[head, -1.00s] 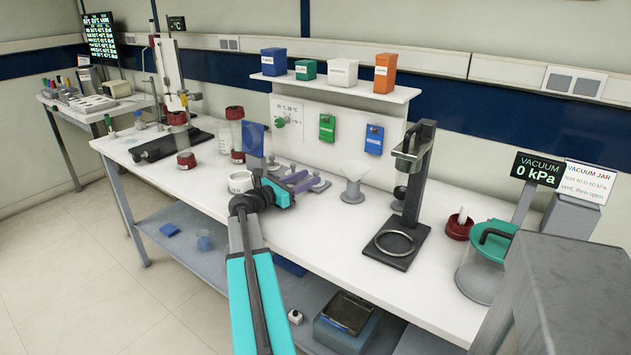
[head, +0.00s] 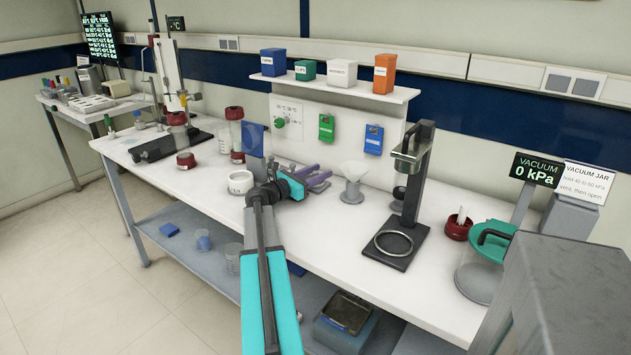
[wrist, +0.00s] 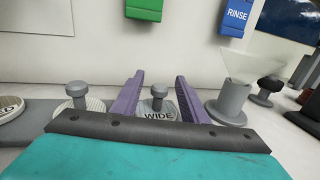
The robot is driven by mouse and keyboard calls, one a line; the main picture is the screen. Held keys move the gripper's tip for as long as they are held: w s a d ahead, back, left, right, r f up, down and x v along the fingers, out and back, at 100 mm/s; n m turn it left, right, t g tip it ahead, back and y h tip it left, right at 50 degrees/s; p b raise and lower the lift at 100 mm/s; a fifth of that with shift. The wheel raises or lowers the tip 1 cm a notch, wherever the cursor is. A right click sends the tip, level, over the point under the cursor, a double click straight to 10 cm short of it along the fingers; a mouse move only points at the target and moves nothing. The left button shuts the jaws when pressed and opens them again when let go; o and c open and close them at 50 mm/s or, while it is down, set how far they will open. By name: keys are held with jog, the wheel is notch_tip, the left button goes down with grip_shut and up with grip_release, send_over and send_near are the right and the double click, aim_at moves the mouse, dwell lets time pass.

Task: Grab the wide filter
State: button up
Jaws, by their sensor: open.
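The wide filter (wrist: 154,115) is a pale disc marked WIDE with a grey knob on top, standing on a grey base in the wrist view. My gripper (wrist: 158,88) is open, with one purple finger on each side of the knob and visible gaps to it. In the head view my gripper (head: 314,178) is over the bench beside the white funnel, and its jaws and arm largely hide the filters.
Another knobbed filter (wrist: 77,104) stands close to the left of my left finger. A grey stand (wrist: 227,108) is close on the right, under the funnel (head: 354,172). The back panel with a green box (head: 327,128) rises behind.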

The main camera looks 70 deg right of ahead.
jog(key=shift+x, duration=1.4)
grip_shut()
